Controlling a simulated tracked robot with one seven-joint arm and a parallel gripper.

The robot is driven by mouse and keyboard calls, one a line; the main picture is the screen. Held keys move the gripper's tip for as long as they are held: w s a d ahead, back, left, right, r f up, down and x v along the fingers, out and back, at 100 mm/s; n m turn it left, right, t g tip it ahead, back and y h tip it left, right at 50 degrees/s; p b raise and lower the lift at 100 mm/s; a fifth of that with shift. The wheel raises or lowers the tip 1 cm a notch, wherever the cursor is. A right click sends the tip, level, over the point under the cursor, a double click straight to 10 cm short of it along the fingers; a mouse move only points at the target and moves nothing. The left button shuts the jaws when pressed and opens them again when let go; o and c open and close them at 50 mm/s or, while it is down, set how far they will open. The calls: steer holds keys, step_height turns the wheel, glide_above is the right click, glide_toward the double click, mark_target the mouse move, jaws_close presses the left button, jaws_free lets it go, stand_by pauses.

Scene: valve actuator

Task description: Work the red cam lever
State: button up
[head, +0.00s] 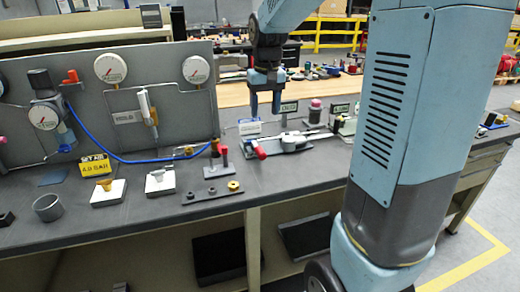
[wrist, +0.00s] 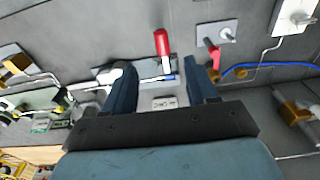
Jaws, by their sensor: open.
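The red-handled lever (head: 258,150) sits on a grey clamp-like mechanism (head: 292,141) with a flat base near the middle of the bench. Its handle points toward the bench's front left. In the wrist view the red handle (wrist: 161,42) stands just beyond the fingertips, between their lines, with its mechanism partly hidden by the fingers. My gripper (head: 265,110) points down above and behind the handle, clear of it. In the wrist view my gripper (wrist: 160,72) has its fingers wide apart with nothing held between them.
A smaller upright red-topped lever (head: 223,156) stands just left, beside a black plate with brass fittings (head: 212,192). A blue hose (head: 140,160) and a gauge panel (head: 110,100) are left. A pink-capped bottle (head: 314,112) stands behind right. The bench front (head: 300,190) is clear.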

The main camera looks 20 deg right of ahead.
mark_target(261, 150)
steer(key=shift+g, duration=0.4)
steer(key=w+f, duration=0.1)
steer(key=f, duration=0.4)
steer(key=w+f, duration=0.1)
steer(key=f, duration=0.5)
steer(key=w+f, duration=0.2)
steer(key=f, duration=0.3)
steer(key=shift+f, duration=0.4)
steer(key=shift+c, duration=0.3)
jaws_close()
